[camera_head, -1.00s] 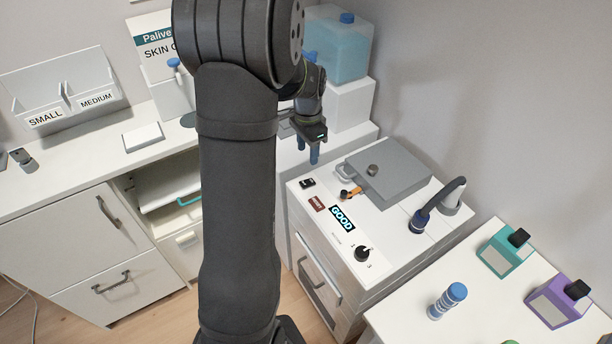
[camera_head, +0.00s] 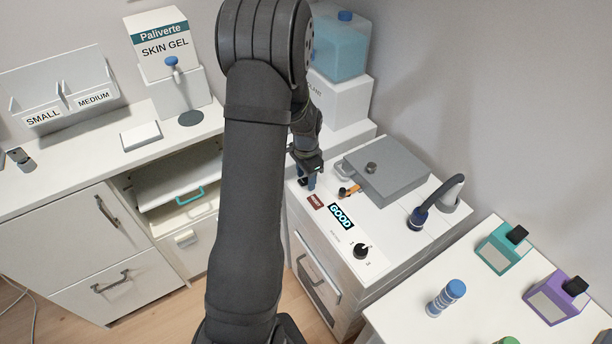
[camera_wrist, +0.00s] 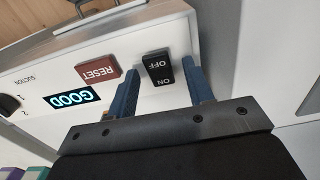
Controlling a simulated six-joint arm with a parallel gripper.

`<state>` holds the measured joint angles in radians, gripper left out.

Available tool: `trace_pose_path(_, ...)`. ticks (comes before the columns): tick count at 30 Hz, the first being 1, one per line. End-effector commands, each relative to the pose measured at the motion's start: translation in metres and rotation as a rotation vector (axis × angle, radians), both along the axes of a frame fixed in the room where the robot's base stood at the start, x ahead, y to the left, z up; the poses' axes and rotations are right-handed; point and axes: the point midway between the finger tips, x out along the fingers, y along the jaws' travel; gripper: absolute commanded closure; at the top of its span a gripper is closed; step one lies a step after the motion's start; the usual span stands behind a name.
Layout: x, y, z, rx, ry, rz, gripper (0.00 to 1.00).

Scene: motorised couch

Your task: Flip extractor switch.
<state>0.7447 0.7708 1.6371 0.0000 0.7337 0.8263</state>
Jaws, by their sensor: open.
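The extractor switch, a small black rocker (camera_wrist: 158,68) marked OFF and ON, is on the white panel top in the wrist view. My gripper (camera_wrist: 161,85) is open, with its two blue fingers on either side of the switch. I cannot tell whether a finger touches it. In the head view my gripper (camera_head: 308,182) is low over the near left corner of the white unit (camera_head: 345,262), and it hides the switch there.
Beside the switch are a red-brown RESET button (camera_wrist: 98,70) and a lit GOOD display (camera_wrist: 72,98). A black suction knob (camera_head: 361,251), a grey lidded box (camera_head: 385,170) and a dark hose (camera_head: 432,203) are on the same unit. Bottles stand on the right table.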

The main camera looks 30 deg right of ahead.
Motion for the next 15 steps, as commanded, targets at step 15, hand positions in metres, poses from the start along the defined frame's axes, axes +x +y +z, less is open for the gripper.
trace_pose_path(15,-0.0008,0.0024,-0.0002,-0.058,0.005,0.001,0.97)
